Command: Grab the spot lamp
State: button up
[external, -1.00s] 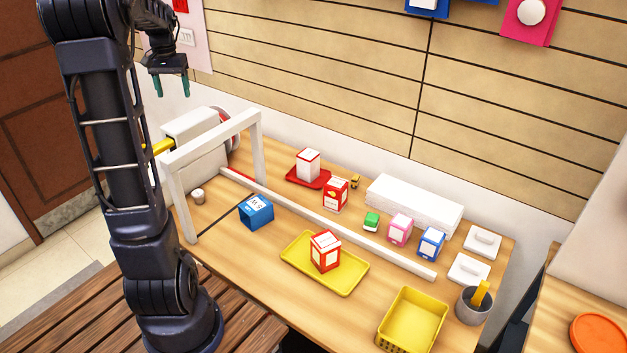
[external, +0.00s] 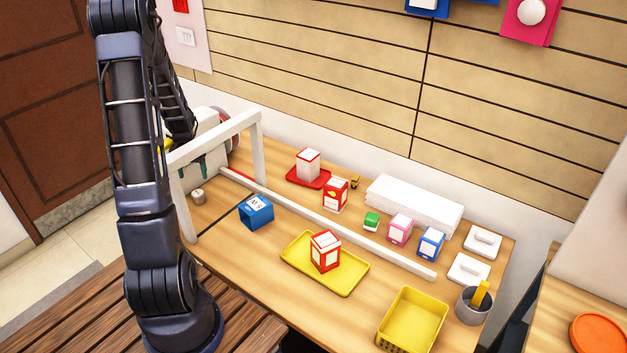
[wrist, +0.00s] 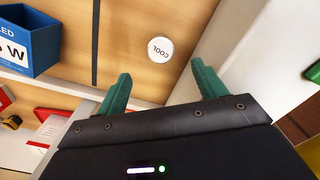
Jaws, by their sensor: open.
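A small round white-topped piece marked "COOL", which looks like the spot lamp (external: 198,196), stands on the wooden table near its left end. In the wrist view the spot lamp (wrist: 160,49) lies between and just beyond the fingertips. My gripper (external: 193,166) has green fingers and hangs above it, seen behind the white frame in the external view. In the wrist view my gripper (wrist: 160,73) is open, with nothing between its fingers. The spot lamp is apart from both fingers.
A white frame (external: 258,135) stands around this end of the table, with its post close to the gripper. A blue box (external: 257,213) lies right of the lamp. A yellow tray (external: 347,281) holds a red-and-white box (external: 325,251). A white machine (external: 205,122) stands behind.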

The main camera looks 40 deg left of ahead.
aim_at(197, 193)
jog(key=shift+f, duration=5.55)
jog(key=shift+c, duration=0.4)
jog(key=c, duration=1)
